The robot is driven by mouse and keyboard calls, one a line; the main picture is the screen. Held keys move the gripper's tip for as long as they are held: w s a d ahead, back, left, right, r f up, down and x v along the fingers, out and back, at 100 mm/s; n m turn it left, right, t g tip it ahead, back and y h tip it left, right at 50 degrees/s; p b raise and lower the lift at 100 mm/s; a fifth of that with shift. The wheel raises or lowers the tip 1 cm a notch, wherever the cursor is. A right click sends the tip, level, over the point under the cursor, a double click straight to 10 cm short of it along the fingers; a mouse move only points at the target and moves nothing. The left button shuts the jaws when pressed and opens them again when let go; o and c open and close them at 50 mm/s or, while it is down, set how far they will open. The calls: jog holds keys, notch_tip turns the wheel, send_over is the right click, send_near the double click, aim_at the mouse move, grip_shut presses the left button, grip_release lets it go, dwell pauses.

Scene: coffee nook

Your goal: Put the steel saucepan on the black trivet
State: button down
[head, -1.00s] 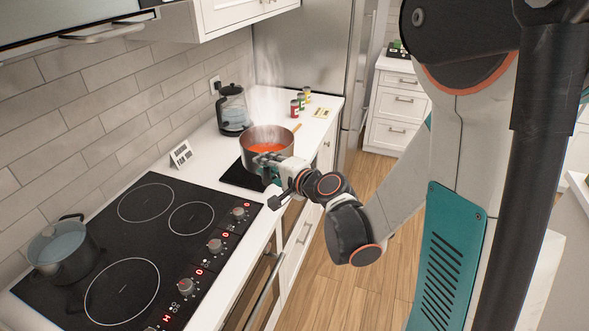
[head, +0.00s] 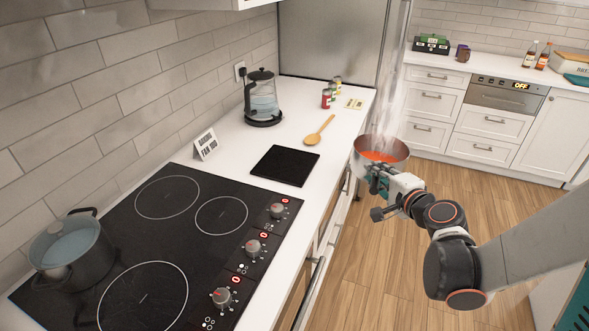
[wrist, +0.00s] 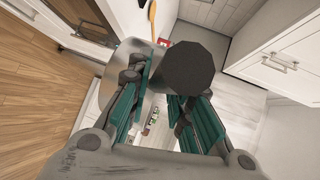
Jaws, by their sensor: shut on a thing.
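The steel saucepan (head: 398,152) holds red-orange contents and gives off steam. It is in the air to the right of the counter edge, over the floor, and looks about level. My gripper (head: 378,184) is shut on the saucepan at its near side. In the wrist view, the pan's steel side (wrist: 112,62) shows beyond the teal fingers, and the dark round handle end (wrist: 188,68) lies between them. The black trivet (head: 285,166) lies flat and bare on the white counter, left of the saucepan and beyond the cooktop.
The black cooktop (head: 180,235) carries a dark lidded pot (head: 72,255) at left. A wooden spoon (head: 319,132), a glass kettle (head: 262,98), small cans (head: 328,98) and a sign (head: 206,144) stand or lie around the trivet. A fridge (head: 335,45) stands behind.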

jog(key=w+a+r+n+g+y+p, duration=0.1)
jog(key=w+a+r+y+p, duration=0.15)
jog(key=a+r, duration=0.4)
jog(key=w+a+r+n+g+y+p, duration=0.1)
jog(key=w+a+r+n+p, duration=0.2)
jog(key=a, duration=0.6)
jog(key=w+a+r+y+p, duration=0.1)
jog(key=w+a+r+p, duration=0.1)
jog(key=w+a+r, duration=0.45)
notch_tip(320, 180, down, 21)
jog(key=s+a+b, duration=0.2)
jog(key=b, duration=0.4)
jog(key=shift+s, duration=0.2)
jog(key=c, duration=1.9)
grip_release()
jog(key=o, duration=0.5)
jog(key=shift+s, duration=0.1)
jog(key=shift+c, duration=0.2)
jog(key=shift+d, duration=0.1)
